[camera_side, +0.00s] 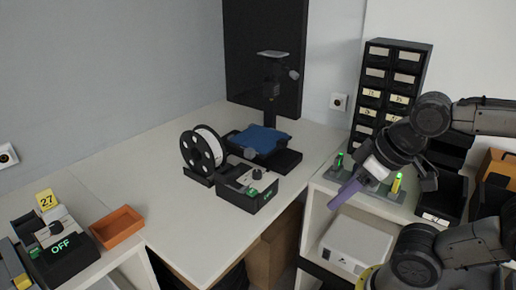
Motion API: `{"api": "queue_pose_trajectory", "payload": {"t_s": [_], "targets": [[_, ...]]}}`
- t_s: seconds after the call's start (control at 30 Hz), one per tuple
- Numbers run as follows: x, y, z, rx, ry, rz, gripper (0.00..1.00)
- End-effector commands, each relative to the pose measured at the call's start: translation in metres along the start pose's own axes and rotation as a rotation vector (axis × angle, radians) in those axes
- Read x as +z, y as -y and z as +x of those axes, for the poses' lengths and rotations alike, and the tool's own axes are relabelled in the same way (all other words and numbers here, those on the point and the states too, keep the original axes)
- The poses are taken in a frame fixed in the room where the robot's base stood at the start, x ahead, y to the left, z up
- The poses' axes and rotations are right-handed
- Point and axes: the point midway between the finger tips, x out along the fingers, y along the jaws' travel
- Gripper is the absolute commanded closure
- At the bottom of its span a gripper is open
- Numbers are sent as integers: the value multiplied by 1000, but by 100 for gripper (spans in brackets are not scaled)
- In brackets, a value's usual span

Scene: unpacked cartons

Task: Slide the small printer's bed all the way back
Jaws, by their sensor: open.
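The small printer (270,85) stands on the white table towards its back corner, with an upright black column and a dark base. Its blue bed (262,138) lies flat on the base, low in front of the column.
A filament spool (187,152) and a black control box (240,196) stand in front of the printer. A small rack (385,192) with green and yellow items and a drawer tower (375,82) stand at the right. An orange tray (117,227) sits at the left.

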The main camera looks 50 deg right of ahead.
Motion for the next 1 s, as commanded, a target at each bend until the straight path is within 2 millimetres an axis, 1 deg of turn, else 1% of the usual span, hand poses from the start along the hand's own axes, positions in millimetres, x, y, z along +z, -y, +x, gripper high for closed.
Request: {"api": "queue_pose_trajectory", "payload": {"t_s": [0.3, 0.37, 0.4, 0.47, 0.57, 0.63, 0.67, 0.77, 0.87, 0.97, 1.0], "targets": [[0, 0, 0, 0, 0, 0, 50], [0, 0, 0, 0, 0, 1, 41], [0, 0, 0, 0, 0, 9, 34], [1, 0, 0, 0, 2, 34, 32], [5, -1, -1, 6, 26, 122, 32], [-1, -4, -10, 18, 20, 210, 32], [-7, -5, -16, 25, 10, 251, 32], [-32, -12, -36, 55, -1, 403, 32], [-64, -20, -52, 94, -1, 553, 32], [-99, -29, -64, 140, 0, 702, 32], [-115, -33, -67, 161, 2, 764, 32]]}}
